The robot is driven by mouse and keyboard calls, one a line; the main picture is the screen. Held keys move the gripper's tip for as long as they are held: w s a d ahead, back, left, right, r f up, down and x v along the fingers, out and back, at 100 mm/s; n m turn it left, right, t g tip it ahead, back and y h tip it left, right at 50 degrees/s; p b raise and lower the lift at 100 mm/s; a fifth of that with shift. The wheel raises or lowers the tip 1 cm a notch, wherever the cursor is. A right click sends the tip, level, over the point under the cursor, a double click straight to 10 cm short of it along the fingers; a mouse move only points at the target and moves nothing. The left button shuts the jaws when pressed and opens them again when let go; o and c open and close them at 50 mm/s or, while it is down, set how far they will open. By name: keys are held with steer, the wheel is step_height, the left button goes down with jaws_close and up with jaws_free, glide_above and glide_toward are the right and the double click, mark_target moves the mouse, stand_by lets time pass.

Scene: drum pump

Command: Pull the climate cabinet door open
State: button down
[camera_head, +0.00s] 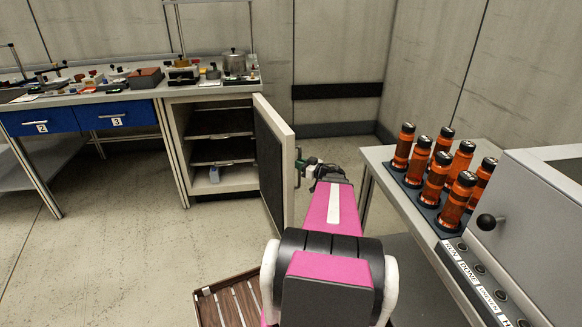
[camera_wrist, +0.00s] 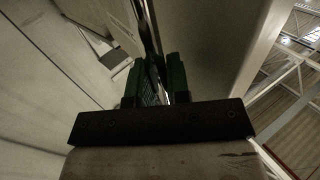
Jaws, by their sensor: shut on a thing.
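The climate cabinet (camera_head: 165,150) stands below the left bench, with dark shelves inside. Its door (camera_head: 272,160) stands wide open, swung out toward me, hinged on the right side. In the wrist view my gripper's green fingers (camera_wrist: 160,82) close around a thin bar, the handle (camera_wrist: 150,35). The door's pale face (camera_wrist: 212,45) fills the right of that view.
A bench (camera_head: 120,88) with blue drawers and many small items is at the left. A right table (camera_head: 385,165) holds several orange cylinders (camera_head: 437,172) and a grey box (camera_head: 545,215). A slatted brown crate (camera_head: 232,302) lies on the floor below the door. Floor at the left is clear.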

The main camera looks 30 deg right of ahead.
steer(key=shift+d+r, duration=0.1)
steer(key=shift+d, duration=1)
steer(key=shift+n+g+y, duration=0.3)
steer(key=shift+y, duration=0.1)
steer(key=shift+w, duration=0.1)
steer(key=c, duration=1.1)
jaws_free()
steer(key=v, duration=1.1)
steer(key=shift+a, duration=0.15)
